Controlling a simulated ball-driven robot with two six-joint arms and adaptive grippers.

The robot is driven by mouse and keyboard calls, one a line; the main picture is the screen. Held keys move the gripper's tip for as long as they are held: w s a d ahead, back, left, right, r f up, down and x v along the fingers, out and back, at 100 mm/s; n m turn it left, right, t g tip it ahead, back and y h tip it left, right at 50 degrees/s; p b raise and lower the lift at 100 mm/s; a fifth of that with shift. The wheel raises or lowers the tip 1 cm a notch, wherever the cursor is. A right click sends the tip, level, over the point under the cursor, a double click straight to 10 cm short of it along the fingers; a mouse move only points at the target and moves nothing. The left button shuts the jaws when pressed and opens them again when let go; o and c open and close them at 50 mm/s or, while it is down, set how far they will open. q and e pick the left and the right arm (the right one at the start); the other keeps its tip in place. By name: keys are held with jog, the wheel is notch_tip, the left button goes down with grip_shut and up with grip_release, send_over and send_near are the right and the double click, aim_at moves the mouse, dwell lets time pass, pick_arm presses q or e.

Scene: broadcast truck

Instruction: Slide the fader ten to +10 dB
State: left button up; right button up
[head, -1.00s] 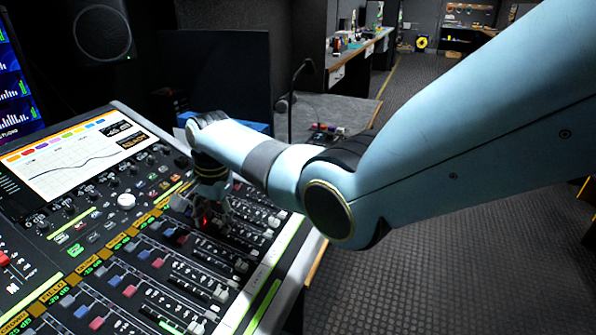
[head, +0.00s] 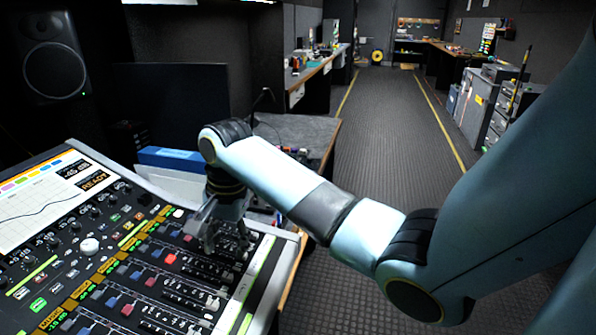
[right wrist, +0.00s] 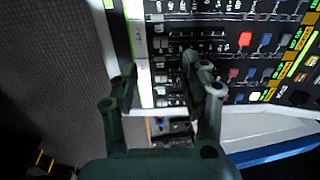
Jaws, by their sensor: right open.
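The mixing console (head: 262,290) lies at the lower left of the head view, with rows of faders (head: 190,292) whose pale caps sit near its right edge. I cannot tell which one is fader ten, as the labels are too small. My right gripper (head: 212,232) is over the far fader rows and hides part of them. In the right wrist view my right gripper (right wrist: 156,72) is open, with its two fingers apart. Fader caps (right wrist: 158,44) and the console's pale edge (right wrist: 141,70) show between and beyond the fingers. I see nothing held. My left gripper is out of view.
A blue object (head: 172,158) lies behind the console, near my right wrist. A dark monitor (head: 165,103) and a speaker (head: 48,58) stand at the back left. The aisle floor (head: 390,125) is clear, with grey cases (head: 480,118) at the right.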

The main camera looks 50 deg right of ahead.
jog(key=s+f+n, duration=0.2)
jog(key=s+n, duration=0.2)
jog(key=s, duration=0.2)
jog(key=s+a+f+n+t+b, duration=0.1)
jog(key=s+f+n, duration=0.2)
jog(key=s, duration=0.3)
jog(key=s+a+f+n+h+b, duration=0.1)
jog(key=s+f+n, duration=0.2)
jog(key=s, duration=0.4)
jog(key=shift+f+n+t, duration=0.2)
jog(key=shift+n+t, duration=0.1)
jog(key=shift+n, duration=0.6)
jog(key=shift+a, duration=0.1)
